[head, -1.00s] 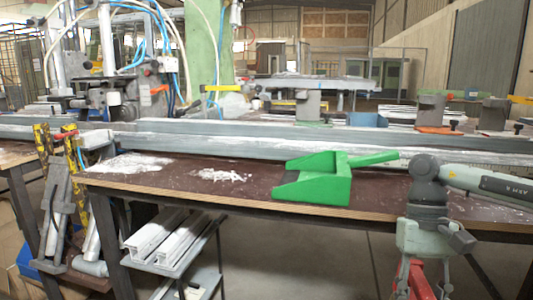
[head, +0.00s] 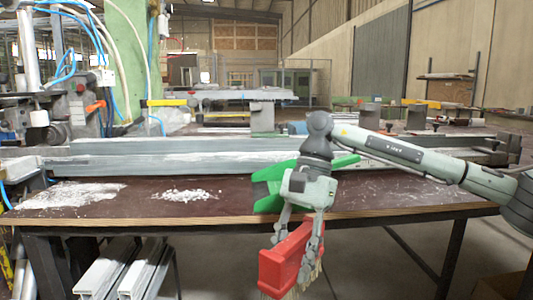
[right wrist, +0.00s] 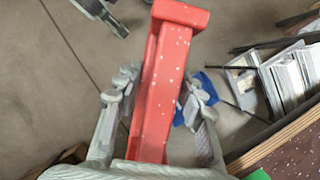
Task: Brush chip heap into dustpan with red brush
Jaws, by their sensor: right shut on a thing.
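The red brush (head: 286,258) is in my right gripper (head: 298,245), whose fingers close on both sides of it. It hangs in front of the bench's front edge, light bristles pointing down. The right wrist view shows the red brush (right wrist: 165,85) between the two fingers. The chip heap (head: 190,195) is a small white patch on the brown bench top, left of my right gripper. The green dustpan (head: 265,196) sits on the bench behind my right gripper, which hides part of it; its handle points right. My left gripper is not in view.
A wider patch of white dust (head: 75,195) lies at the bench's left end. A long grey profile (head: 150,163) runs along the back of the bench (head: 120,216). White profiles (head: 105,270) lie on a lower shelf. The bench top between heap and dustpan is clear.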

